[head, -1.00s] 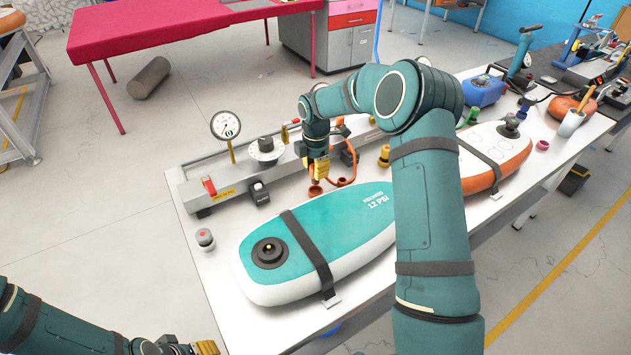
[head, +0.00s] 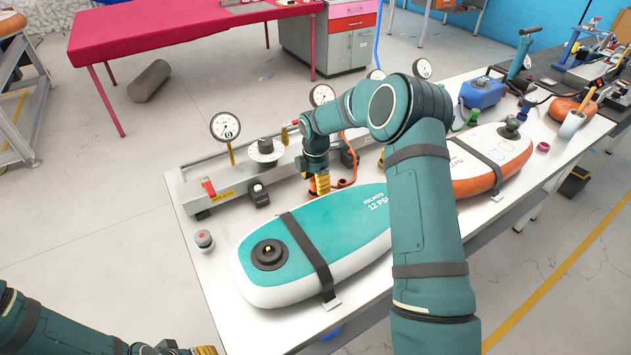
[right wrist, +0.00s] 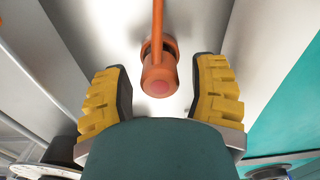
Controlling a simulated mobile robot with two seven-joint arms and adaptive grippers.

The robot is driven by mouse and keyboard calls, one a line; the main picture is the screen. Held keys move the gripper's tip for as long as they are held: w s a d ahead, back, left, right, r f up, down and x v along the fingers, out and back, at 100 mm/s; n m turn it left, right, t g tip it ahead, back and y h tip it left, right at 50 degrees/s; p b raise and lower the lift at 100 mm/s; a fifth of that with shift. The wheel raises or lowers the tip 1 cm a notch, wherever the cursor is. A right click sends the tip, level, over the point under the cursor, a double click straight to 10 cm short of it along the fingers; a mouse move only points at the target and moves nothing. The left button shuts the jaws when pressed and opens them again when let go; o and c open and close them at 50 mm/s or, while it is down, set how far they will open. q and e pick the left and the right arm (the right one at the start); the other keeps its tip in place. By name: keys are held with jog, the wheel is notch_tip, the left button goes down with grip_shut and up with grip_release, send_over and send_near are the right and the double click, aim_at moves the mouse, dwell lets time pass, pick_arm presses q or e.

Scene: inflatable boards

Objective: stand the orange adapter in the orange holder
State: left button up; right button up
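My right gripper (head: 320,190) is low over the white table, beside the far edge of the teal board. In the right wrist view its yellow-padded fingers (right wrist: 162,95) are apart. An orange cylinder with a pinkish end face, apparently the orange adapter (right wrist: 158,76), shows between them with a gap on each side. A thin orange hose or rod (right wrist: 158,20) runs away from it. A wider orange ring shows behind it; I cannot tell whether this is the holder. In the head view the gripper hides the adapter. My left gripper (head: 204,350) is cut off at the bottom edge.
The teal board (head: 250,245) is strapped on the table (head: 205,270). A grey rail with a dial (head: 265,150) and gauges (head: 225,127) stands behind. An orange hose (head: 352,172) is right of the gripper. An orange-white board (head: 490,165) lies farther right.

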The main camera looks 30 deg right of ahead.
jog(key=shift+r, duration=0.1)
notch_tip(320, 180, up, 12)
jog(key=p, duration=0.2)
jog(key=shift+r, duration=0.1)
dwell(0.6)
